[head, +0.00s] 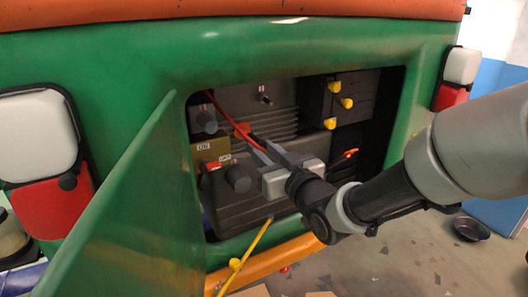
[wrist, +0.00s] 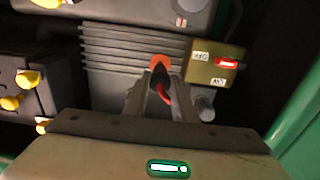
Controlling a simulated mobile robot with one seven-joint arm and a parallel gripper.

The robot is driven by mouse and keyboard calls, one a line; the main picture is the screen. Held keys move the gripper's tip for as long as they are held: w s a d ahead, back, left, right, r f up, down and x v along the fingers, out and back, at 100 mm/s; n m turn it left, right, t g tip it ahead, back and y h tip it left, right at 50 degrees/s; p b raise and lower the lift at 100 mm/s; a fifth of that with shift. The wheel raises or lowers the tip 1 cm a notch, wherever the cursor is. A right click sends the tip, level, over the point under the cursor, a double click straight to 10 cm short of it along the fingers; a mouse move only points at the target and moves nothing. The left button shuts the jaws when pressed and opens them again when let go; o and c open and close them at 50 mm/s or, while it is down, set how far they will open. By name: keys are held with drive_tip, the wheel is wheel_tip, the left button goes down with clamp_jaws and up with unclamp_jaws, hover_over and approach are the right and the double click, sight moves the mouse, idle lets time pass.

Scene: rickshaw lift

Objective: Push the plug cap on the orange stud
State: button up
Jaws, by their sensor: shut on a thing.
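My gripper (wrist: 160,88) reaches into the open engine bay, its two narrow fingers shut on the plug cap (wrist: 159,77). Only a small dark part of the cap shows between them. A red cable (wrist: 165,95) loops out from between the fingers and runs up to the left in the head view (head: 215,101). The orange stud (wrist: 159,62) shows at the fingertips, in front of the ribbed grey block, and also in the head view (head: 242,130). The cap lines up with the stud in the wrist view. I cannot tell whether it is seated.
A box with OFF and ON labels and a red switch (wrist: 228,63) stands close beside the fingers. A dark panel with yellow knobs (head: 347,103) is on the other side. A green hatch door (head: 130,215) stands open at left. A yellow rod (head: 247,252) leans below the opening.

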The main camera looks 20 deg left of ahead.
sight(255, 142)
drive_tip(key=shift+b+x, duration=1.35)
drive_tip(key=shift+x, duration=0.65)
idle(2.4)
drive_tip(key=o, duration=1.1)
drive_tip(key=shift+c, duration=0.4)
drive_tip(key=shift+c, duration=0.4)
drive_tip(key=shift+p+v, duration=0.4)
drive_tip(key=shift+v, duration=3.6)
